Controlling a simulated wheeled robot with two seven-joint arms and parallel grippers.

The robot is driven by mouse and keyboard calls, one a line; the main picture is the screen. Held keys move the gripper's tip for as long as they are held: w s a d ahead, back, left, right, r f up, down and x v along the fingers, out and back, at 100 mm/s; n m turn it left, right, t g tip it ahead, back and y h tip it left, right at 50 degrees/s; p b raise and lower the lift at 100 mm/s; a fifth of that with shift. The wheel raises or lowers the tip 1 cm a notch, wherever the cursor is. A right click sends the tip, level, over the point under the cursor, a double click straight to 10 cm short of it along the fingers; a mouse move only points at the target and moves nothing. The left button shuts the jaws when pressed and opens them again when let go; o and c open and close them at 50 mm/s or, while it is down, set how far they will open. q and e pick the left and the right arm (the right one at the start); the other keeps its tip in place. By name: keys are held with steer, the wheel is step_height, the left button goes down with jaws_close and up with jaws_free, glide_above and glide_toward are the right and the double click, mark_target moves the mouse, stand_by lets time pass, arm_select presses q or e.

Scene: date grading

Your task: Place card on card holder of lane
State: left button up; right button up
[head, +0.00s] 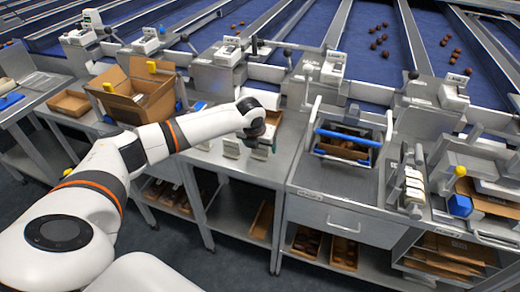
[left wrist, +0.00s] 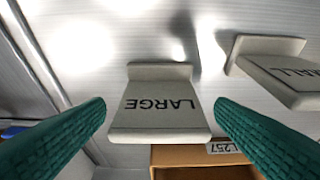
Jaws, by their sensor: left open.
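A pale grey card block marked LARGE (left wrist: 160,112) stands on the metal worktop, its lettering upside down in the left wrist view. My left gripper (left wrist: 160,104) is open, with one green finger on each side of this block and a gap on both sides. A second block, marked SMALL (left wrist: 285,75), is to the right, outside the fingers. In the head view my left gripper (head: 262,140) is low over the worktop, its fingers partly hidden by the wrist. Small pale card blocks (head: 230,147) stand beside it. I cannot tell which fixture is the lane's card holder. My right gripper is not in view.
An open cardboard box (head: 148,92) stands left on the worktop. A blue-handled metal carrier (head: 346,138) and a rack of pale cards (head: 412,187) are to the right. Lane-end machines (head: 218,75) line the back. A brown box (left wrist: 200,155) shows below the LARGE block.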

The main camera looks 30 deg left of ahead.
arm_select(q)
steer(key=shift+w+f, duration=0.2)
steer(key=shift+f, duration=0.4)
steer(key=c, duration=1.1)
